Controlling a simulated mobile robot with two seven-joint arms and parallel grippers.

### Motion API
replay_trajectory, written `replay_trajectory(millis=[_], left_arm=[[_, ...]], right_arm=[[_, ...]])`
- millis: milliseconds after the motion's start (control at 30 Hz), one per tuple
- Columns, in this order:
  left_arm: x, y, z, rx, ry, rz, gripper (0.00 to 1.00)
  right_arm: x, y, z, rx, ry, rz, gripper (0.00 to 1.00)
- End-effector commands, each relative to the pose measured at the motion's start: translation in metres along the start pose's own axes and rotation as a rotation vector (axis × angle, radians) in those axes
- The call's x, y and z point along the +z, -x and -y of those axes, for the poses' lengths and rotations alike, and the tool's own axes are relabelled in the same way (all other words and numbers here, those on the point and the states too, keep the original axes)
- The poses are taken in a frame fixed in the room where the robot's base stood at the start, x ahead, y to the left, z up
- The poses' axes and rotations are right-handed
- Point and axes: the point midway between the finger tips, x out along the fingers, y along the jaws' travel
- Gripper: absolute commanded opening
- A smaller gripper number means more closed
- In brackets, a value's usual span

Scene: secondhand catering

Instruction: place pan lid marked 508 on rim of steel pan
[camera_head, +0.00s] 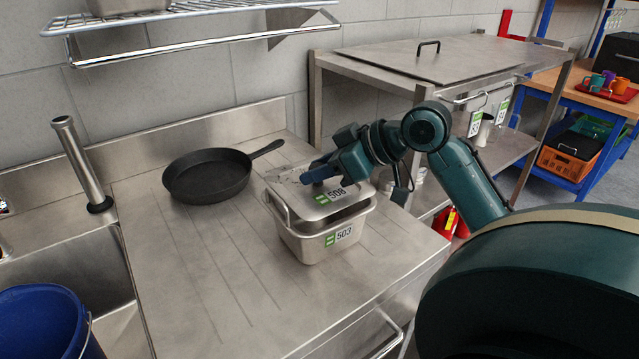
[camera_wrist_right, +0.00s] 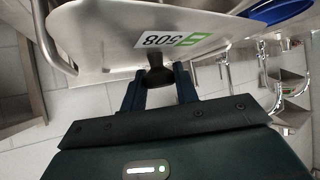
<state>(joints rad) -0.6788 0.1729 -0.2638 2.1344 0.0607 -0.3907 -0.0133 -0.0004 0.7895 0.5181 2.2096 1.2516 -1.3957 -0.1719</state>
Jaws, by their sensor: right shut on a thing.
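The steel pan (camera_head: 302,246), with a green-and-white label reading 503, stands upright on the steel worktop. The pan lid (camera_head: 305,205), labelled 508, is over the pan's opening and looks slightly tilted. The lid also fills the top of the right wrist view (camera_wrist_right: 95,28), its label upside down. My right gripper (camera_head: 319,175) is shut on the lid's handle; its fingers show in the right wrist view (camera_wrist_right: 161,92). Whether the lid touches the rim all round is unclear. The pan's inside is hidden. My left gripper is out of view.
A black skillet (camera_head: 208,178) lies left of the pan, its handle pointing towards the back wall. A sink with a blue bucket (camera_head: 45,322) is at the left. A wire shelf (camera_head: 190,14) hangs above. The worktop in front is clear.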

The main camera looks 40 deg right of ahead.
Motion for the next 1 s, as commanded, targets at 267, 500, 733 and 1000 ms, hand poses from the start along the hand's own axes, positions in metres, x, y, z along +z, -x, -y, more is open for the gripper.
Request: replay_trajectory(millis=[267,500,733,1000], left_arm=[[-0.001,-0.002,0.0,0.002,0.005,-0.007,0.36],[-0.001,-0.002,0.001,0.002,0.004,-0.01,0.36],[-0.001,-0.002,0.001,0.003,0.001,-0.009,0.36],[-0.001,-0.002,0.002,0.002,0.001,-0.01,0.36]], right_arm=[[0.024,-0.016,0.0,-0.001,-0.001,0.0,0.03],[0.025,-0.017,0.0,-0.001,-0.001,0.0,0.03],[0.026,-0.018,0.0,-0.001,-0.001,0.001,0.45],[0.026,-0.018,0.0,-0.001,-0.001,0.001,0.52]])
